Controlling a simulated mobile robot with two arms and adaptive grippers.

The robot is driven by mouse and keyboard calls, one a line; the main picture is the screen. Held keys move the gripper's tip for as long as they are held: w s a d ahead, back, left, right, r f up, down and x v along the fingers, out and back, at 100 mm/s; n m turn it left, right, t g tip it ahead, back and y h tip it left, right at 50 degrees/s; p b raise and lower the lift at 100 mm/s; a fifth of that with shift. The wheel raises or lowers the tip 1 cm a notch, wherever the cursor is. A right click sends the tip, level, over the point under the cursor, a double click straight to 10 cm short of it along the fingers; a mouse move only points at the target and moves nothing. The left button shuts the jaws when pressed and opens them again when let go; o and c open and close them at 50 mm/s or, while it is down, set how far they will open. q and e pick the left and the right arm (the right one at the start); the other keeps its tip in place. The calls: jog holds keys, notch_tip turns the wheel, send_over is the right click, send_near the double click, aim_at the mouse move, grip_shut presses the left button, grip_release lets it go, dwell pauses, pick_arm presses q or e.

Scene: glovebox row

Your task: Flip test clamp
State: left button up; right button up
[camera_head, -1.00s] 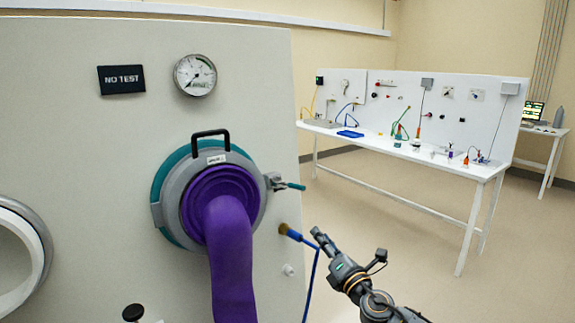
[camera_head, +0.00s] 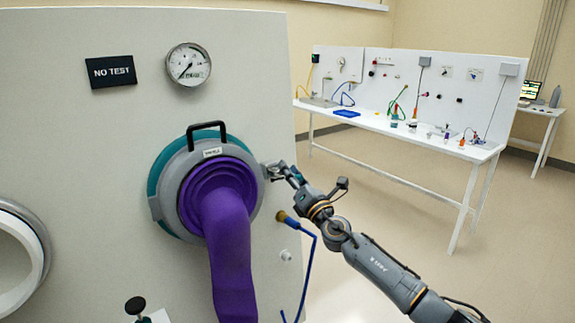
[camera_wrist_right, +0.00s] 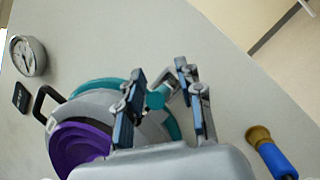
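The test clamp (camera_head: 266,170) is a small metal bracket at the right edge of the round grey-and-teal port ring (camera_head: 157,182). Its lever has a teal grip (camera_wrist_right: 155,100), seen nearly end-on in the right wrist view. My right gripper (camera_head: 281,172) is at the clamp and mostly hides the lever in the head view. In the wrist view its two fingers (camera_wrist_right: 160,76) stand apart, with the teal grip in the gap between them. I cannot tell whether either finger touches it. My left gripper is not in view.
A purple glove sleeve (camera_head: 228,240) hangs from the port. A blue hose with a brass fitting (camera_head: 287,219) leaves the panel just below my right gripper. Open floor lies right.

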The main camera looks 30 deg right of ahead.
jog(key=shift+x, duration=1.05)
jog(key=shift+s+f, duration=0.1)
grip_shut()
